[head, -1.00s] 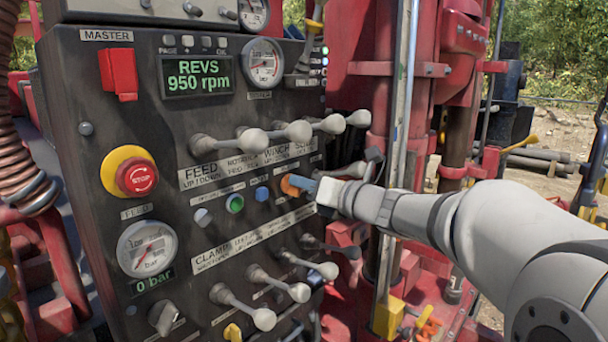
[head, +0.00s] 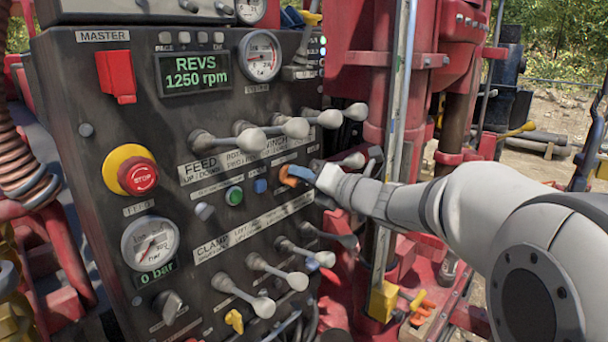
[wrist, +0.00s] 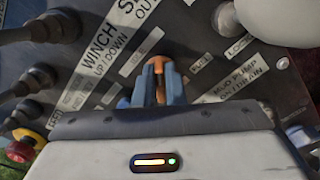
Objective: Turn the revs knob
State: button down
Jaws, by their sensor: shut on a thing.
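The orange revs knob (head: 287,178) sticks out of the dark control panel (head: 110,215), right of a small blue knob and a green button. My gripper (head: 299,173) reaches it from the right, with its blue fingers shut on the knob. In the wrist view the orange knob (wrist: 157,68) sits between the two blue fingers (wrist: 157,88); part of the knob is hidden by them. The green REVS display (head: 195,73) at the upper panel reads 1250 rpm.
Grey-knobbed levers (head: 251,139) stand out above the knob and more levers (head: 262,306) below it, close to my gripper. A red stop button (head: 138,177) on a yellow base is at the left. A vertical pole (head: 401,95) stands behind my wrist.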

jog(key=c, duration=1.5)
grip_release()
jog(key=b+v, duration=0.2)
jog(key=v, duration=0.5)
jog(key=shift+s+d, duration=0.3)
